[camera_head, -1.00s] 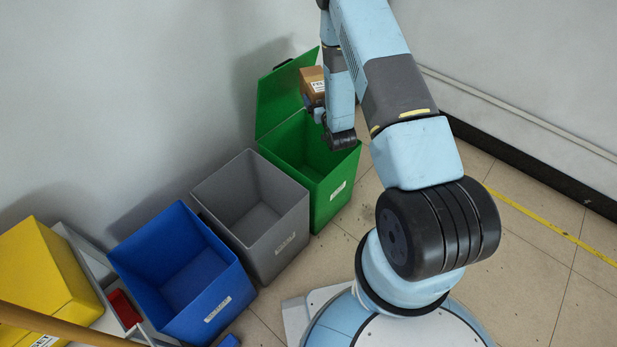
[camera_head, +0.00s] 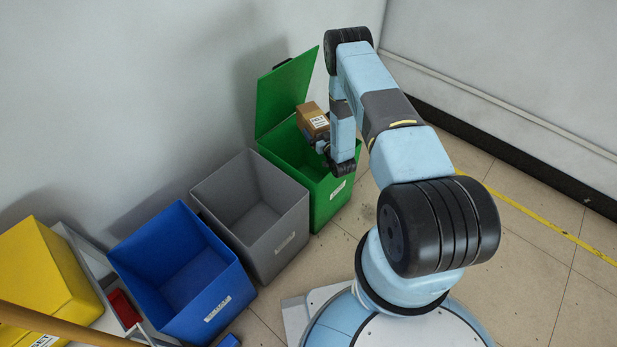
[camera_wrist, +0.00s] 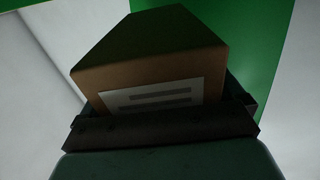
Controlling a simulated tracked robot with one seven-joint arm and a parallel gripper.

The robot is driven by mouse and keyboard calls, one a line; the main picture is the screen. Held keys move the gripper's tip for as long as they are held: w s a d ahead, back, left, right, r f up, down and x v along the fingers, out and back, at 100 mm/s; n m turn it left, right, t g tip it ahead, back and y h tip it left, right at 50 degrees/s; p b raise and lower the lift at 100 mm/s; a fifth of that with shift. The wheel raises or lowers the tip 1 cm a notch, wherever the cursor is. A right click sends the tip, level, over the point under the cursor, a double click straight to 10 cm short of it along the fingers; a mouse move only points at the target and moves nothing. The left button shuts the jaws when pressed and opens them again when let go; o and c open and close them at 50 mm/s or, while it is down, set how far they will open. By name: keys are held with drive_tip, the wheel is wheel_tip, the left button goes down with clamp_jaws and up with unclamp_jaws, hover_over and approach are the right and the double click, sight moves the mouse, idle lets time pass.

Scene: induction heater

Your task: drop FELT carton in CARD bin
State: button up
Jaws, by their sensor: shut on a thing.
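The FELT carton (camera_head: 312,120) is a small brown box with a white label, in my gripper over the green bin in the head view. In the wrist view the carton (camera_wrist: 150,70) fills the middle, held at the jaws. My gripper (camera_wrist: 165,122) is shut on it. The green bin (camera_head: 328,200) has its lid (camera_head: 285,92) standing open at the back. The label on the bin's front is too small to read, so I cannot tell from it which bin is CARD. My wrist hides part of the green bin's opening.
A grey bin (camera_head: 278,246) and a blue bin (camera_head: 215,311) stand open to the left of the green one. A yellow box (camera_head: 45,275) and a red tray (camera_head: 125,308) are at far left. Walls are close behind; the floor at right is clear.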

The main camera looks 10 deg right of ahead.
drive_tip(key=shift+f, duration=2)
drive_tip(key=o, duration=0.9)
